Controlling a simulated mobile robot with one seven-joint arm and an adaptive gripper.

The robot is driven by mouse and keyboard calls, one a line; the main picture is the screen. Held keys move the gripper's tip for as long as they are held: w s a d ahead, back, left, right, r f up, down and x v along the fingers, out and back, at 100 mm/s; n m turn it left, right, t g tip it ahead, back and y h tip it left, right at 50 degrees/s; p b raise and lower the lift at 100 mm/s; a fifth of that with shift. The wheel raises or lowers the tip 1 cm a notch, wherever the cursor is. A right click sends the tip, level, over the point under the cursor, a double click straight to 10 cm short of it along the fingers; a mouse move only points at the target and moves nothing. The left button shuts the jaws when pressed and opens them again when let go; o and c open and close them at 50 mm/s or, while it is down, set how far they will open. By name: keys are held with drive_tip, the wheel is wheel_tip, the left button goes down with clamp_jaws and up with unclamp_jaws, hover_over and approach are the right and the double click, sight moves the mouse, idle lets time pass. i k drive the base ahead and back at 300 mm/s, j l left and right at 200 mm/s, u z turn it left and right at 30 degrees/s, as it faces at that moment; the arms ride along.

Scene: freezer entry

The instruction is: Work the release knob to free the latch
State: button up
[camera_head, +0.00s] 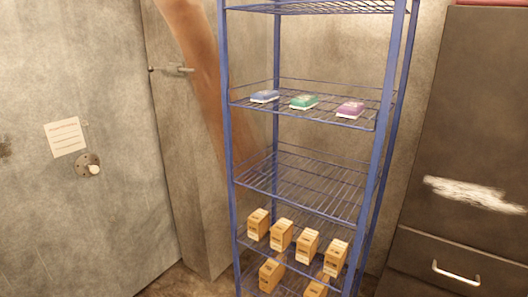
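A small round metal plate with a pale knob (94,169) is on the grey metal wall or door panel (110,225) at the left. A cream paper notice (66,137) with lines of print hangs just above and left of the knob. A metal bar fitting (171,69), possibly a latch or handle, sticks out near the panel's right edge, higher up. I cannot tell whether it is engaged. My gripper is not in view.
A blue wire shelf rack (228,130) stands in the middle, with small packets (304,102) on an upper shelf and several tan boxes (281,234) low down. A dark cabinet (470,150) with a drawer handle (456,274) is at the right. The space before the knob looks clear.

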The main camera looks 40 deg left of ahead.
sight(94, 169)
drive_tip(key=u, duration=2.5)
